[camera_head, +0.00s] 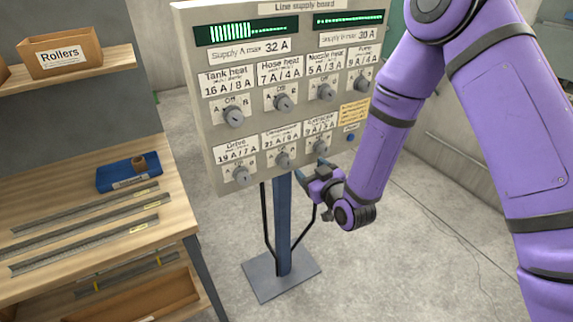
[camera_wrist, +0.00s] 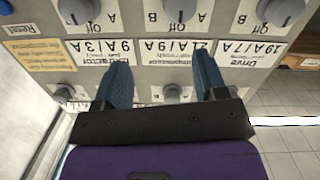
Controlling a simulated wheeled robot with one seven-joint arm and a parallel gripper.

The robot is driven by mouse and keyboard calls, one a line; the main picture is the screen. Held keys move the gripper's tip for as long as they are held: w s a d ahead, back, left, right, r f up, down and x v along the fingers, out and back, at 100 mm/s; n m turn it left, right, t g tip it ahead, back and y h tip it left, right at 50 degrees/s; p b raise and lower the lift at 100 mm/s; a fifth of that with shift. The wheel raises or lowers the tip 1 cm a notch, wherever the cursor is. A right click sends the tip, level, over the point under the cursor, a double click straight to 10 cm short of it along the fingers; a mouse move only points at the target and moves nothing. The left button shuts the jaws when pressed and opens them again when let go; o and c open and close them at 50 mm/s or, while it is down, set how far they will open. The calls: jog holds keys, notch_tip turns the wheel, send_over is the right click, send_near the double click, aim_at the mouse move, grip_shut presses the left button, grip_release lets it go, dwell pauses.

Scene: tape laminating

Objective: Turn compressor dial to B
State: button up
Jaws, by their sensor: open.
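The compressor dial (camera_head: 283,160) is the middle grey knob in the bottom row of the line supply board. In the upside-down wrist view the compressor dial (camera_wrist: 178,9) is cut by the top edge, with Off, A and B marked around it. Its pointer direction is too small to tell. My gripper (camera_head: 314,180) is low in front of the board, below and right of that dial in the head view. In the wrist view my gripper (camera_wrist: 164,66) has its blue fingers apart and empty, on either side of the compressor label (camera_wrist: 165,49). No finger visibly touches the dial.
The drive dial (camera_head: 241,175) and extractor dial (camera_head: 320,147) flank the compressor dial. More dials sit in the row above. A blue reset button (camera_head: 351,137) is at the right. A wooden workbench (camera_head: 75,195) stands left; the floor around the board's post (camera_head: 283,225) is clear.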

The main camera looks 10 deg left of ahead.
aim_at(288, 166)
notch_tip(288, 166, down, 4)
jog(key=s+a, duration=0.1)
jog(key=s, duration=0.1)
jog(key=shift+t+y, duration=0.3)
jog(key=shift+t, duration=0.1)
jog(key=x, duration=1)
jog(key=shift+w+a+r, duration=0.15)
jog(key=shift+a, duration=0.25)
jog(key=shift+c, duration=0.2)
jog(key=c, duration=0.9)
